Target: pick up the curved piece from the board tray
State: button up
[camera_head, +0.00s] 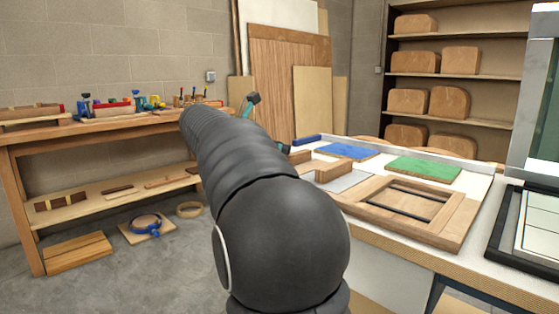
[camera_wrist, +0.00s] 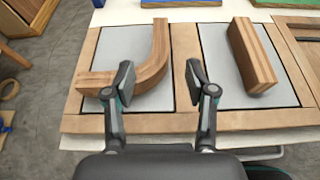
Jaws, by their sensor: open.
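The curved piece (camera_wrist: 153,62), a J-shaped bent strip of layered wood, lies on the left grey panel of the wood-framed board tray (camera_wrist: 85,52) in the wrist view. My gripper (camera_wrist: 160,82) is open and empty above the tray. Its left finger overlaps the near part of the curve in the picture, and its right finger is over the divider between the panels. Contact with the piece cannot be told. A straight layered block (camera_wrist: 252,58) lies on the right panel. In the head view my arm hides much of the tray, and the gripper cannot be made out clearly.
Blue (camera_head: 343,151) and green (camera_head: 424,169) boards lie at the back of the white table. A workbench (camera_head: 30,137) with tools is at left, and shelves with curved wooden pieces (camera_head: 448,101) are behind.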

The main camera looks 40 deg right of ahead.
aim_at(295, 153)
jog(key=shift+x, duration=4.35)
jog(key=shift+a, duration=0.1)
grip_shut()
